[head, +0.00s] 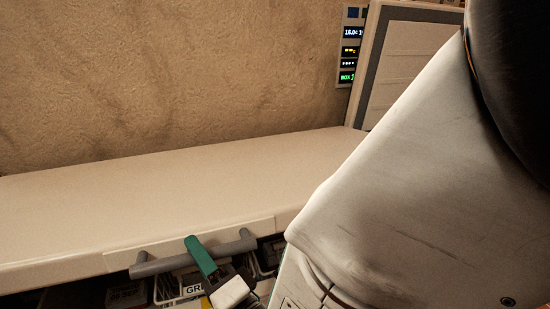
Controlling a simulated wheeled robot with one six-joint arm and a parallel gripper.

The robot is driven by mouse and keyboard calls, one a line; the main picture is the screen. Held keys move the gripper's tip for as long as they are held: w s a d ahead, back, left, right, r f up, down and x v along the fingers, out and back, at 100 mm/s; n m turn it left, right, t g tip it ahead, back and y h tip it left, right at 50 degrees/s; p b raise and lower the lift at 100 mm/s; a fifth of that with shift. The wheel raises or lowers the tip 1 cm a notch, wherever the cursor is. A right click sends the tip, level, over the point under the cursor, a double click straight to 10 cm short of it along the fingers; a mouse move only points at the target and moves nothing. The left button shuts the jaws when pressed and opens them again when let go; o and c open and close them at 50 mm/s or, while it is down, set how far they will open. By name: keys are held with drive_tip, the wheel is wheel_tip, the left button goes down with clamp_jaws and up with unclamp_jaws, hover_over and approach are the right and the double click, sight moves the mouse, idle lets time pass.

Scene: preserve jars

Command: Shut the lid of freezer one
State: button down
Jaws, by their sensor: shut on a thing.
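A long beige freezer lid (150,195) spans the left and middle of the head view. A grey bar handle (160,267) is fixed along its front edge. Below that edge I see into the freezer, where wire baskets (166,288) and labelled packs show, so the lid stands at least partly open. My gripper (202,258) is shut on the handle. One green finger lies over the bar; the other finger is hidden. I cannot read a number on this freezer.
Another lid (405,60) with a grey seal stands raised at the upper right. A small display panel (350,50) shows beside it, in front of a rough tan wall (170,75). My pale arm covers the right side and hides what lies behind it.

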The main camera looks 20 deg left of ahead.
wheel_tip(320, 180, down, 8)
drive_tip(key=s+d, duration=0.1)
drive_tip(key=shift+s+d+f, duration=0.15)
drive_tip(key=shift+s+d, duration=0.05)
drive_tip(key=shift+d, duration=0.05)
drive_tip(key=c, duration=1.3)
unclamp_jaws()
drive_tip(key=shift+d, duration=0.1)
